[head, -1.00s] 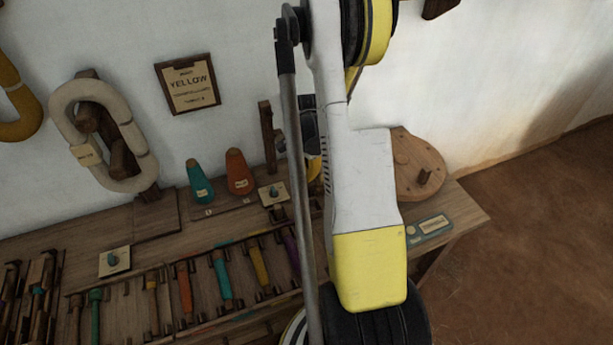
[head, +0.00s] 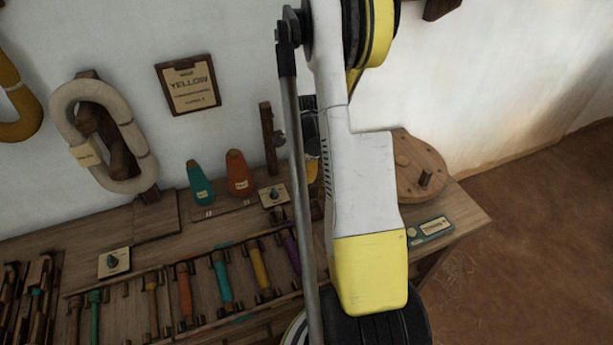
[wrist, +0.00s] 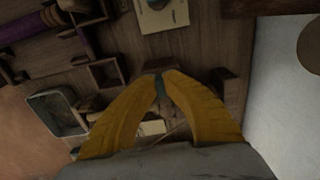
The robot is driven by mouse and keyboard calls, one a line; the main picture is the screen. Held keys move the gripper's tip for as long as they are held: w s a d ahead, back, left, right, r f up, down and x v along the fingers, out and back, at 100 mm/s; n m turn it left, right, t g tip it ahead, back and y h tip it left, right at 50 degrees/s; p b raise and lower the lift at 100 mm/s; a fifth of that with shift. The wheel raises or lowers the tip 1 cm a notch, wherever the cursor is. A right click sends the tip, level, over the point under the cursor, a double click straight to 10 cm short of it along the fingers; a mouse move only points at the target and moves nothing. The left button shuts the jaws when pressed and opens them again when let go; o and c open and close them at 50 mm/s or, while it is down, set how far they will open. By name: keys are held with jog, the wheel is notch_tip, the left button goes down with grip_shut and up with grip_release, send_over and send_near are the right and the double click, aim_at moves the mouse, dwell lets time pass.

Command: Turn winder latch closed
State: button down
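My gripper (wrist: 164,77) shows in the wrist view with two yellow fingers, their tips drawn close together over the wooden bench. A small teal piece (wrist: 160,88) sits between the fingertips, touching them; it looks like a latch knob, but its base is mostly hidden by the fingers. A pale plate (wrist: 152,128) shows below, between the fingers. In the head view my arm hides the gripper and this spot. The round wooden winder disc (head: 420,168) with a short peg stands right of my arm. I cannot tell how far the latch is turned.
Teal (head: 200,184) and orange (head: 239,174) cones stand near the wall. Colored bobbins (head: 222,280) fill the rack.

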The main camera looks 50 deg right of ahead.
jog(key=c, duration=1.5)
grip_release()
notch_tip(320, 180, up, 12)
